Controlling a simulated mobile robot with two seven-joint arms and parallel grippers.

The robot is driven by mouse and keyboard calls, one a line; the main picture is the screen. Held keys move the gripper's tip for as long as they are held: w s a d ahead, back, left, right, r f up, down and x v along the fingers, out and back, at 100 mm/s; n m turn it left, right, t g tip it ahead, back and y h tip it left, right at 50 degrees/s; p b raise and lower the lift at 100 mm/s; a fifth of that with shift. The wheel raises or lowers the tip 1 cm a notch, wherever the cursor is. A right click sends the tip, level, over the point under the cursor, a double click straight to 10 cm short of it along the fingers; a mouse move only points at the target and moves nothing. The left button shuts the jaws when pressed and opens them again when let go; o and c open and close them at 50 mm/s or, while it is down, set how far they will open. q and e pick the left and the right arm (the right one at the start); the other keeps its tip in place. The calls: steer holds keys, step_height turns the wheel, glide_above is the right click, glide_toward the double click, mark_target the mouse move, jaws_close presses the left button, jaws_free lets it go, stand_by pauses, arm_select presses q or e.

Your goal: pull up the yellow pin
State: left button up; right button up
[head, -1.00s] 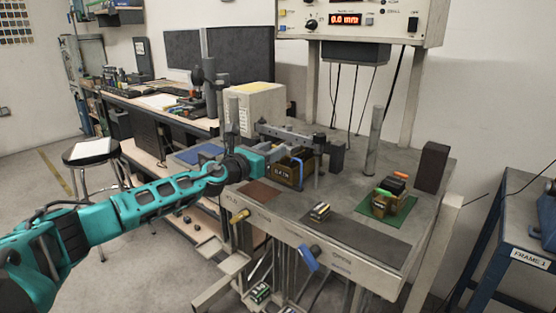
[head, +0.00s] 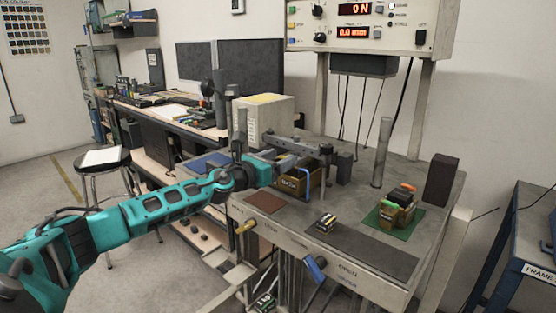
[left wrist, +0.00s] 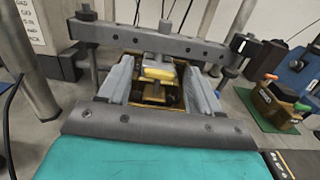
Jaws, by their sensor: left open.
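A yellow-sided piece (left wrist: 158,73) with a grey top shows in the left wrist view between my fingers, low in a brown block under a grey crossbar (left wrist: 150,42). I cannot tell whether it is the yellow pin. My left gripper (left wrist: 157,82) is open, with one finger on each side of this piece and no clear contact. In the head view my left gripper (head: 268,172) is at the brown block (head: 291,184) under the clamp bar, and its fingers are mostly hidden. My right gripper is not in view.
A blue handle (head: 315,268) hangs at the bench front. A small block (head: 326,222), a green mat (head: 380,219) with coloured parts, a metal post (head: 381,152) and a dark upright block (head: 440,180) stand on the bench.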

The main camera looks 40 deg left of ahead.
arm_select(q)
steer(key=shift+s, duration=0.1)
steer(key=s+b, duration=0.1)
steer(key=s, duration=0.1)
steer(key=s+b, duration=0.1)
steer(key=s, duration=0.4)
steer(key=shift+s+a+f+b, duration=0.1)
steer(key=shift+a+f+b, duration=0.15)
steer(key=shift+a+b, duration=0.15)
steer(key=shift+s+d, duration=0.1)
steer(key=shift+s, duration=0.2)
steer(key=shift+s+a+r, duration=0.1)
steer(key=shift+s+a, duration=0.1)
steer(key=shift+s, duration=0.05)
steer(key=s+p, duration=0.4)
steer(key=shift+s+r, duration=0.15)
steer(key=shift+s, duration=0.05)
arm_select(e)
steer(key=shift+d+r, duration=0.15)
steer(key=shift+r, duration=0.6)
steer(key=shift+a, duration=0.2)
